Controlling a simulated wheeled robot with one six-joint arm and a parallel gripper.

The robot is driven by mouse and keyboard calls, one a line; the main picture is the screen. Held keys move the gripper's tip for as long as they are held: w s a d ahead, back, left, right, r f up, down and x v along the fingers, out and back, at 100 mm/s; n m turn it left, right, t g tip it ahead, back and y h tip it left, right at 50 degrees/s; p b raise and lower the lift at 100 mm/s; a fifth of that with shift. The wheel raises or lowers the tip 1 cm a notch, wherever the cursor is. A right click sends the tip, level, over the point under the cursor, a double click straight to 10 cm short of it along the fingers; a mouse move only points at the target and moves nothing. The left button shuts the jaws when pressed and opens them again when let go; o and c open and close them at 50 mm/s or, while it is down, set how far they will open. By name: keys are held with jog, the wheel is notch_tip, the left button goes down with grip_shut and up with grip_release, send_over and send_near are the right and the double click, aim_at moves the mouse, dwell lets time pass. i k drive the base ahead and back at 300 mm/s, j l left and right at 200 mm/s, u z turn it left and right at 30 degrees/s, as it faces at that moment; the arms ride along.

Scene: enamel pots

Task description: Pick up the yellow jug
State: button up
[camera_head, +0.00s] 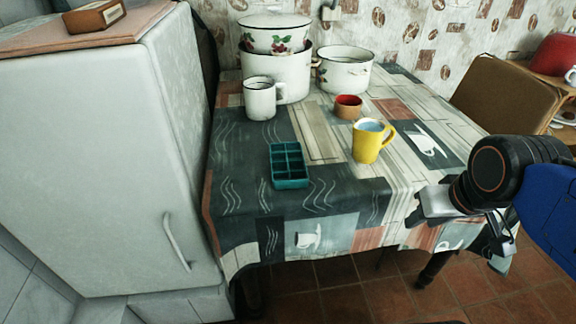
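The yellow jug (367,147) stands upright on the patterned tablecloth, right of the table's middle. It has a pale blue inside, and its handle points to the right. My gripper (418,216) is at the right, over the front right edge of the table, to the lower right of the jug and apart from it. Its fingers are seen at an angle, so I cannot tell whether they are open or shut. Nothing shows held in it.
A small red-lined brown bowl (348,107) stands just behind the jug. A teal compartment tray (289,166) lies to its left. A white enamel mug (260,99) and white pots (345,72) stand farther back. A fridge (110,150) is left, a chair (505,95) right.

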aim_at(368, 133)
jog(key=i+l+z, duration=0.15)
jog(key=l+z, duration=0.25)
jog(key=i+l+z, duration=0.2)
jog(key=z, duration=0.2)
jog(key=i+l+z, duration=0.25)
jog(key=z, duration=0.15)
jog(key=i+l+u, duration=0.25)
jog(key=l+u, duration=0.2)
jog(key=l, duration=0.2)
jog(key=i+l+u, duration=0.15)
jog(key=l+u, duration=0.25)
jog(key=i+l+u, duration=0.15)
jog(key=u, duration=0.25)
jog(key=l+u, duration=0.4)
